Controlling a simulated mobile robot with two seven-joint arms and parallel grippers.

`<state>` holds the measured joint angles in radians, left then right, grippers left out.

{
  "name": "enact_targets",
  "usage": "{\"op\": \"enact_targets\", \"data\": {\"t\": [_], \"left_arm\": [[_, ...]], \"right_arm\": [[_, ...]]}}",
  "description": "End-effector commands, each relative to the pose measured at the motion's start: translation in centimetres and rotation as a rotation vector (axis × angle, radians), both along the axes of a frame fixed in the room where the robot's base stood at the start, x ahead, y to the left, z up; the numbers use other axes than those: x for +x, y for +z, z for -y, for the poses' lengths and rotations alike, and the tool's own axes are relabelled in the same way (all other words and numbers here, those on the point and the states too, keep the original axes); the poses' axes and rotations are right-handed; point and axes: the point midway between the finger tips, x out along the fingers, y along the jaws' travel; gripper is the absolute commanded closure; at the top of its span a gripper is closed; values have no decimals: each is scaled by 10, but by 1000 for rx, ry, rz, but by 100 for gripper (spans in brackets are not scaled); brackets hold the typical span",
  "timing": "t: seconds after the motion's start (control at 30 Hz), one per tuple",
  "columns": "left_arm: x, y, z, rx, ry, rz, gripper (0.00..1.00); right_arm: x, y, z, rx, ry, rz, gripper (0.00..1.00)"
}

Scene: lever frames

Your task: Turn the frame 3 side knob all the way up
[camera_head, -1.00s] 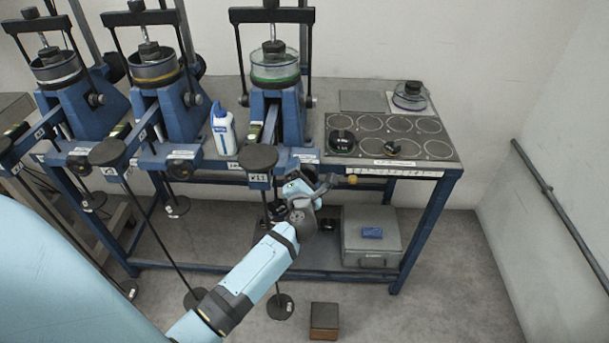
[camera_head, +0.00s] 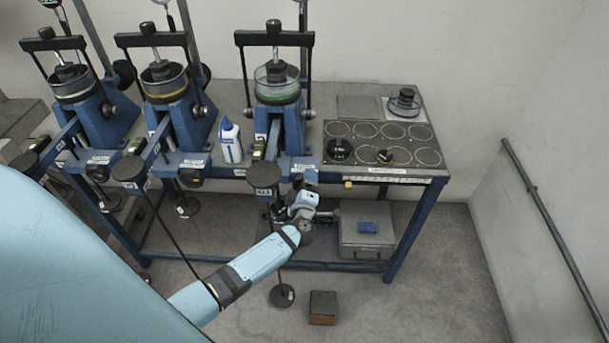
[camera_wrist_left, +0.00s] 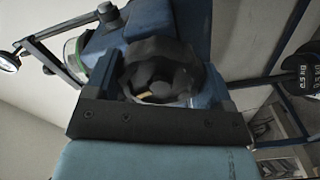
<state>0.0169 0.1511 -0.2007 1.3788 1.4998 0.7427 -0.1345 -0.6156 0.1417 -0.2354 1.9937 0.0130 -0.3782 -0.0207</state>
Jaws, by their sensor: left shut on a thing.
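Frame 3 appears to be the rightmost blue lever frame (camera_head: 292,130), with a green-ringed clear cell (camera_head: 277,85) on top. My left gripper (camera_head: 305,180) is at its front right, just at the bench's front edge. In the left wrist view, a black lobed knob (camera_wrist_left: 158,72) on the blue frame sits between the two fingers of my left gripper (camera_wrist_left: 168,82), which is shut on it. A small yellowish mark shows on the knob's lower part. In the head view the knob is hidden by the gripper. My right gripper is not in view.
A black round weight hanger pad (camera_head: 263,174) stands just left of my gripper. A white-blue bottle (camera_head: 231,143) stands left of the frame. Black weights (camera_head: 339,150) lie on the tray at right. A grey case (camera_head: 366,241) is below; a brown block (camera_head: 323,306) lies on the floor.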

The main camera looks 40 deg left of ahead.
Motion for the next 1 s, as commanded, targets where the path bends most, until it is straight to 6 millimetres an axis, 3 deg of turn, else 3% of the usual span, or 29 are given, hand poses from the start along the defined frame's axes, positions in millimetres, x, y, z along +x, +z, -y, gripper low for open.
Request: {"op": "enact_targets", "data": {"t": [0.03, 0.1, 0.13, 0.43, 1.0], "left_arm": [[0, 1, 3, 16, -5, -16, 22], [0, -2, 3, 12, -5, -11, 6], [0, -2, 3, 11, -4, -10, 4], [-2, 0, 3, 11, -2, -8, 4], [-50, 1, 31, 10, 0, -6, 4]], "right_arm": [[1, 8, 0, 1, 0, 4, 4], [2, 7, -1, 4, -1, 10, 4], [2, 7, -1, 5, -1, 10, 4], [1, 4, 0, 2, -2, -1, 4], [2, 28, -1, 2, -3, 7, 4]]}}
